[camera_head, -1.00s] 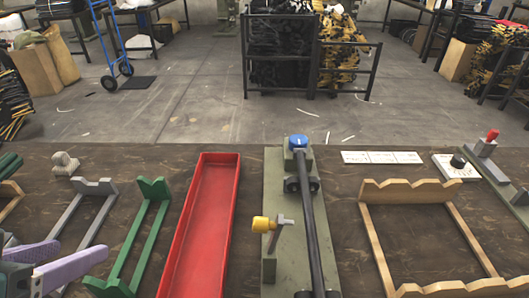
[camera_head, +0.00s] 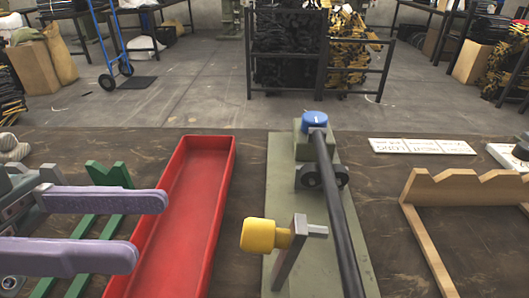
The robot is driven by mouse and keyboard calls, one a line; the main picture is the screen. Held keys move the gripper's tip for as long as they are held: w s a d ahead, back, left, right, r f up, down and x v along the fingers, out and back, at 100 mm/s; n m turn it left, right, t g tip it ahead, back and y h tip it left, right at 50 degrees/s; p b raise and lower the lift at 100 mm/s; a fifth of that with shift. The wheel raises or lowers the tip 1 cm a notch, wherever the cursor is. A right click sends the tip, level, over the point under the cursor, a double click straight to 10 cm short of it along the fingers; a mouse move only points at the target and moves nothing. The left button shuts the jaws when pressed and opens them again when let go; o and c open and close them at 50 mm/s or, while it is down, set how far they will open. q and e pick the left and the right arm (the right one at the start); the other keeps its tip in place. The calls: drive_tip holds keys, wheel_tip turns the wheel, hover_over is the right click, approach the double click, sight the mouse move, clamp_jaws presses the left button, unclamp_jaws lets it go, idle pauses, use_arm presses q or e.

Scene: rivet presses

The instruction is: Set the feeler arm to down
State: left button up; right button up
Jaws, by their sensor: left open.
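A grey-green press base (camera_head: 276,180) stands on the workbench, in the middle of the head view. On it are a long black bar (camera_head: 334,210) with a blue cap (camera_head: 314,121) at its far end, and a grey upright arm (camera_head: 292,252) with a yellow knob (camera_head: 258,236) pointing left. Which part is the feeler arm is not marked. My left gripper (camera_head: 150,230) has two lavender fingers, open and empty. It is left of the yellow knob, apart from it, over the green rack and the red tray's left edge. My right gripper is not in view.
A long red tray (camera_head: 227,185) lies between my left gripper and the press base. A green notched rack (camera_head: 107,176) is partly behind my fingers. A wooden notched rack (camera_head: 470,190) and white label plates (camera_head: 421,146) are at right. Bare bench shows between them.

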sight(254, 234)
use_arm(q)
drive_tip(key=d, duration=1)
drive_tip(key=shift+a, duration=0.1)
clamp_jaws()
drive_tip(key=shift+f, duration=0.1)
idle(1.1)
